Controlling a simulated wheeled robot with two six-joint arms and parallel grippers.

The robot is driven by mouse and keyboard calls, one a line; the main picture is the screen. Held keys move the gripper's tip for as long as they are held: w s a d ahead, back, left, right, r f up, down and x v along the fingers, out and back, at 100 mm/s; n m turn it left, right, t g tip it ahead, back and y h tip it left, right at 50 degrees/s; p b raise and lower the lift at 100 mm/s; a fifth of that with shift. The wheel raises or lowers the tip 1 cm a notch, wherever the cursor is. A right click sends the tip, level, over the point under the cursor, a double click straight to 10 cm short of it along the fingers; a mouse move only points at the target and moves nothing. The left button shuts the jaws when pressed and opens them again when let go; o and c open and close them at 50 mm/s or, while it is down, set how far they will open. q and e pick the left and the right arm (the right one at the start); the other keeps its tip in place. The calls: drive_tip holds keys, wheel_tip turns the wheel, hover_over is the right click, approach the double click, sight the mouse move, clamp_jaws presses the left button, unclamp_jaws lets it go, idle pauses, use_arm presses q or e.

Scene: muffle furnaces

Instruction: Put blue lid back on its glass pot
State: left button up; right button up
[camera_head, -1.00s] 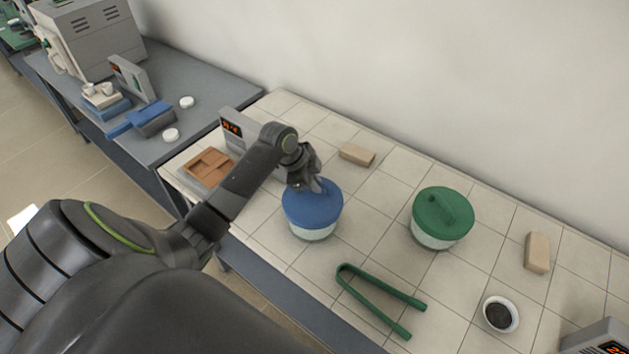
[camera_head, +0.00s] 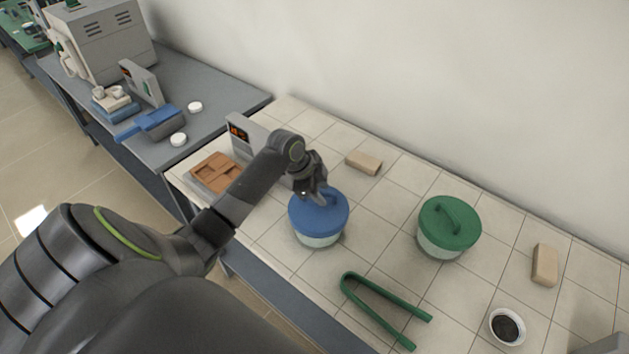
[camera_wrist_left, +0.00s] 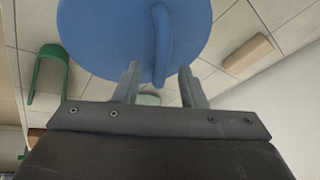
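The blue lid (camera_head: 312,215) sits on its glass pot (camera_head: 318,240) on the tiled bench and looks level. Its raised handle shows in the left wrist view, where the lid (camera_wrist_left: 105,35) fills the top. My left gripper (camera_head: 320,197) is over the lid at the handle. In the left wrist view its two fingers (camera_wrist_left: 160,82) are apart, with the handle's near end between them and gaps on both sides. Whether the lid is fully seated all round is partly hidden. My right gripper is not in view.
A pot with a green lid (camera_head: 449,225) stands to the right. Green tongs (camera_head: 380,308) lie in front. Tan blocks (camera_head: 364,163) (camera_head: 544,265), a small bowl of dark material (camera_head: 507,326) and a brown tray (camera_head: 214,172) are also on the bench. Bare tiles separate them.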

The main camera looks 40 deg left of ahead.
use_arm(q)
drive_tip(key=b+v, duration=0.2)
drive_tip(key=v, duration=1.5)
drive_tip(key=shift+s, duration=0.1)
